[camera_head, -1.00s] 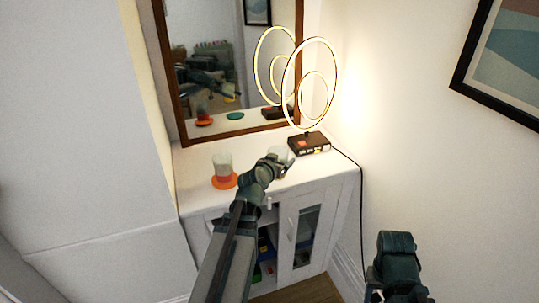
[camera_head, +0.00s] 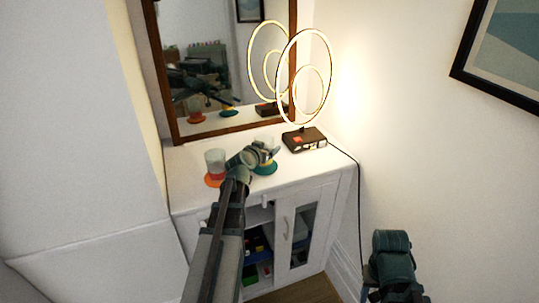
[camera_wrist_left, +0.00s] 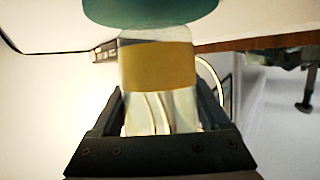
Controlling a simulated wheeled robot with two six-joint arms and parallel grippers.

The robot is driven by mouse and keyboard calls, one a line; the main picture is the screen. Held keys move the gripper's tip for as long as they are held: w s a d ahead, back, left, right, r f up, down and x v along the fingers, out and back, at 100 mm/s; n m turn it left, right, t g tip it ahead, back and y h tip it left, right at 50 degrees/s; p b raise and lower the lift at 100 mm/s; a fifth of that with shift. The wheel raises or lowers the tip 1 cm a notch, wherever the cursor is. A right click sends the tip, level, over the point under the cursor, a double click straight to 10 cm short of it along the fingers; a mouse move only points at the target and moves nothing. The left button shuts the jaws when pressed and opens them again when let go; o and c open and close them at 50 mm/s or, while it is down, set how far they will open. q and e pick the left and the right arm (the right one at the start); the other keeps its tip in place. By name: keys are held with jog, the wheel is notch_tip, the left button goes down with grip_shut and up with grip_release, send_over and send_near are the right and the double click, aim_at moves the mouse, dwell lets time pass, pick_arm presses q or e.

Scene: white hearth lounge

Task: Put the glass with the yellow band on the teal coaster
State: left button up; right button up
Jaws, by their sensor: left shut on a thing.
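The glass with the yellow band (camera_wrist_left: 158,66) is between the fingers of my left gripper (camera_wrist_left: 160,115), which is shut on it. In the head view the glass (camera_head: 266,144) is partly hidden by my left gripper (camera_head: 262,152), over the teal coaster (camera_head: 265,169) on the white cabinet top. The teal coaster (camera_wrist_left: 150,10) also shows at the top of the left wrist view, right at the glass's end; I cannot tell whether they touch. My right arm is at the lower right; its gripper is not in view.
A glass with a red band (camera_head: 215,163) stands on an orange coaster (camera_head: 214,181) to the left. A lit ring lamp (camera_head: 304,140) stands at the back right, in front of a brown-framed mirror (camera_head: 215,60). The cabinet top right of the teal coaster is clear.

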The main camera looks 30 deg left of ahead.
pick_arm(q)
jog(key=shift+f, duration=0.7)
jog(key=shift+r, duration=0.15)
pick_arm(e)
jog(key=shift+w+d+f, duration=0.15)
jog(key=shift+d+f, duration=0.1)
jog(key=shift+f, duration=0.3)
jog(key=shift+f, duration=0.1)
pick_arm(q)
jog(key=shift+f+b, duration=0.25)
jog(key=shift+b, duration=0.1)
jog(key=o, duration=1.4)
jog(key=shift+r, duration=0.1)
jog(key=shift+o, duration=0.2)
jog(key=shift+r, duration=0.15)
jog(key=p+v, duration=0.4)
jog(key=v, duration=0.8)
jog(key=shift+p, duration=0.3)
pick_arm(e)
notch_tip(320, 180, up, 4)
jog(key=shift+r, duration=0.15)
pick_arm(q)
jog(key=shift+a, duration=0.1)
